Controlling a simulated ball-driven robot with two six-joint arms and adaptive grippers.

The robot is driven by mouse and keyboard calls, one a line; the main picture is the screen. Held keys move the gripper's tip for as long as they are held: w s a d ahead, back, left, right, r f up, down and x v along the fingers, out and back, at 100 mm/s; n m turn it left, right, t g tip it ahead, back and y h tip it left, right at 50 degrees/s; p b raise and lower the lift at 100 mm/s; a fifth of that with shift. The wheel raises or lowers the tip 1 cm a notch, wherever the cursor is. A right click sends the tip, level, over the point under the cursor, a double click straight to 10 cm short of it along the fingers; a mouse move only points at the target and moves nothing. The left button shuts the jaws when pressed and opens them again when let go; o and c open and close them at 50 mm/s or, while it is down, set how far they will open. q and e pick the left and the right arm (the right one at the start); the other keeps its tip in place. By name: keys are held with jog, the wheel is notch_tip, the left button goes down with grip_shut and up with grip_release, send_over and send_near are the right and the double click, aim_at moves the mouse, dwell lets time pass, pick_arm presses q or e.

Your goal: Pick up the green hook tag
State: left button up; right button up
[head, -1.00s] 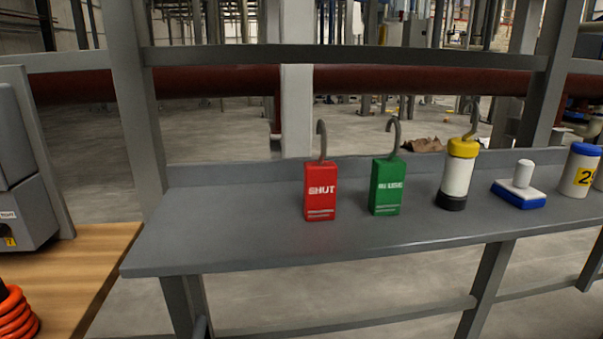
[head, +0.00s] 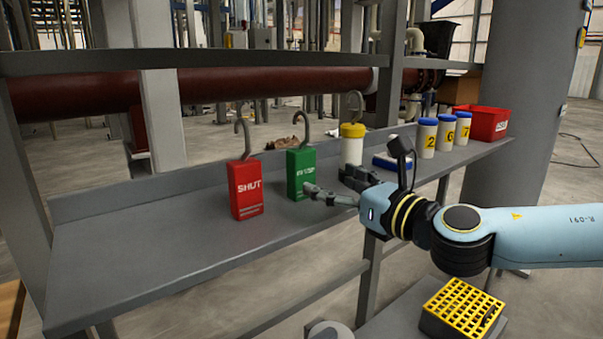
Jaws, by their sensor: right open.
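The green hook tag (head: 301,172) stands upright on the grey shelf (head: 150,240), with its grey hook on top. White lettering shows on its front. My right gripper (head: 325,182) comes in from the right, its fingers spread and pointing left towards the tag. One fingertip is close to the tag's right side; I cannot tell whether it touches. Nothing shows between the fingers. My left gripper is out of view.
A red hook tag (head: 245,187) marked SHUT stands left of the green one. A yellow-capped white cylinder (head: 352,147) stands behind my right gripper. Numbered blue-capped bottles (head: 427,138) and a red bin (head: 485,123) are farther right. The shelf's left part is clear.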

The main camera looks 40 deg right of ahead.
aim_at(306, 172)
jog(key=w, duration=0.3)
jog(key=w+d, duration=0.1)
jog(key=w, duration=0.5)
jog(key=shift+w+d+f+b, duration=0.1)
jog(key=shift+w+d+b, duration=0.1)
jog(key=shift+b, duration=0.1)
jog(key=c, duration=1.3)
